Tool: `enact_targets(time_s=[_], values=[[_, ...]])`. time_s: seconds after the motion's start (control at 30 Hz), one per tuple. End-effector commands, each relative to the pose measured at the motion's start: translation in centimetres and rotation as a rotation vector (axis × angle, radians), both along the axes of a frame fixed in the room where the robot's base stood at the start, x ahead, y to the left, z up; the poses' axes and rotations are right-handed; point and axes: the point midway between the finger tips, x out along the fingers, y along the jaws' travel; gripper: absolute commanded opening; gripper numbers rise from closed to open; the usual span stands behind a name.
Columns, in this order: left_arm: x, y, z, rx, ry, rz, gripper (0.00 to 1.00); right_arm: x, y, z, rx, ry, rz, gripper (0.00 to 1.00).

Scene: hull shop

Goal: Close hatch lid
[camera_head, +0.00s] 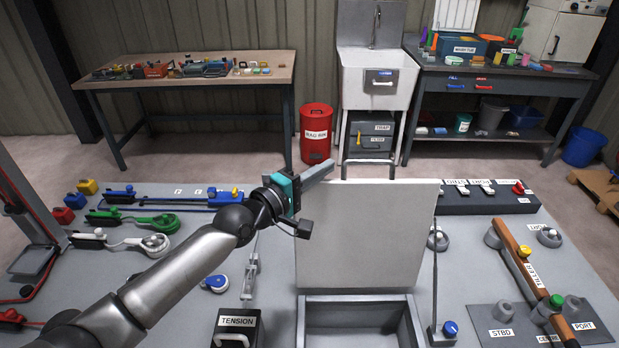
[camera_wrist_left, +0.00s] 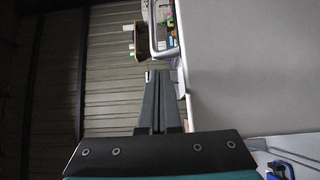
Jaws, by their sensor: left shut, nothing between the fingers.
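The hatch lid (camera_head: 367,235) is a pale grey panel standing raised, about upright, at the back of the hatch opening (camera_head: 360,300). The opening is a grey-framed recess in the bench top, and it is uncovered. My left gripper (camera_head: 326,168) is shut and empty at the lid's upper left corner, its fingers pointing right and away just over the top edge. In the left wrist view the shut fingers (camera_wrist_left: 157,85) point at the far wall, and the lid (camera_wrist_left: 255,65) fills the right side beside them. I cannot tell if they touch. My right gripper is not in view.
A black box labelled TENSION (camera_head: 238,325) stands left of the opening. A thin upright lever (camera_head: 434,285) stands just right of it. A wooden tiller (camera_head: 527,270) lies farther right. Cleats with rope (camera_head: 140,241) are on the left.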

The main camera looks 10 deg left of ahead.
Motion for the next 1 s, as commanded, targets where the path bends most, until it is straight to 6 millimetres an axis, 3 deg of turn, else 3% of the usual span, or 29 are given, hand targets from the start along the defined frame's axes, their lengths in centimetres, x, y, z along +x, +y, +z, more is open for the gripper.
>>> enact_targets(time_s=[0.37, 1.0], values=[[2.2, -1.4, 0.0, 0.000, 0.000, 0.000, 0.00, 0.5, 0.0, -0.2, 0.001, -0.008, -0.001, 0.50], [1.3, -1.6, 0.0, 0.011, -0.050, -0.002, 0.00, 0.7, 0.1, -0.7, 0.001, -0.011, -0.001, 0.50]])
